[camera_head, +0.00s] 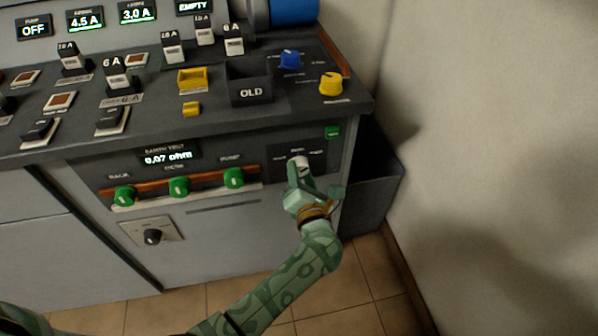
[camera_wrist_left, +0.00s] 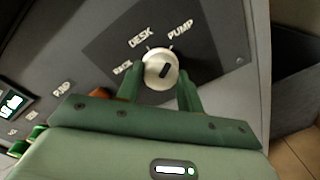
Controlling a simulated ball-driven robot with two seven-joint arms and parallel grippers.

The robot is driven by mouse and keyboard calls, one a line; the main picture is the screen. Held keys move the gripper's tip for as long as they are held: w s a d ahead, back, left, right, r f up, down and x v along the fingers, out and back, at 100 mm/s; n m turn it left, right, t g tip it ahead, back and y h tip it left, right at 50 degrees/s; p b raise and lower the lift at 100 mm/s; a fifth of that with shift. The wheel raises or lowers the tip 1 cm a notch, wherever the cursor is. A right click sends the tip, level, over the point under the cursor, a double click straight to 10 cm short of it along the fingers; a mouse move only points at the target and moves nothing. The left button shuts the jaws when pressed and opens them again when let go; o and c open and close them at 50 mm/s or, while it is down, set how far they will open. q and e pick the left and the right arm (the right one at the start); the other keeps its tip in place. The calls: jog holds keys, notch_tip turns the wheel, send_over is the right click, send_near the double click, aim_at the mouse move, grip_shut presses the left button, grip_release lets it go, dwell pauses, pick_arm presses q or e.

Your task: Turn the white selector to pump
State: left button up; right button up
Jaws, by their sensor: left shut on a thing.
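The white selector (camera_wrist_left: 161,70) is a round knob on a dark plate on the front panel, with RACK, DESK and PUMP labels around it. Its dark mark slants toward the upper right in the left wrist view; I cannot tell exactly which label it meets. In the head view the selector (camera_head: 297,161) shows partly above my gripper. My left gripper (camera_head: 299,172) is shut on the selector, with one green finger on each side of it in the left wrist view (camera_wrist_left: 161,86). My right gripper is in neither view.
Left of the selector are several green knobs (camera_head: 179,187) on an orange strip under the earth test display (camera_head: 168,157). A black knob (camera_head: 152,236) sits lower left. The desk top above carries a blue knob (camera_head: 290,59) and a yellow knob (camera_head: 331,84). A dark bin (camera_head: 372,195) stands right.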

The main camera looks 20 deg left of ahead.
pick_arm(q)
jog(key=shift+d+m, duration=0.1)
jog(key=shift+m, duration=0.4)
jog(key=o, duration=1)
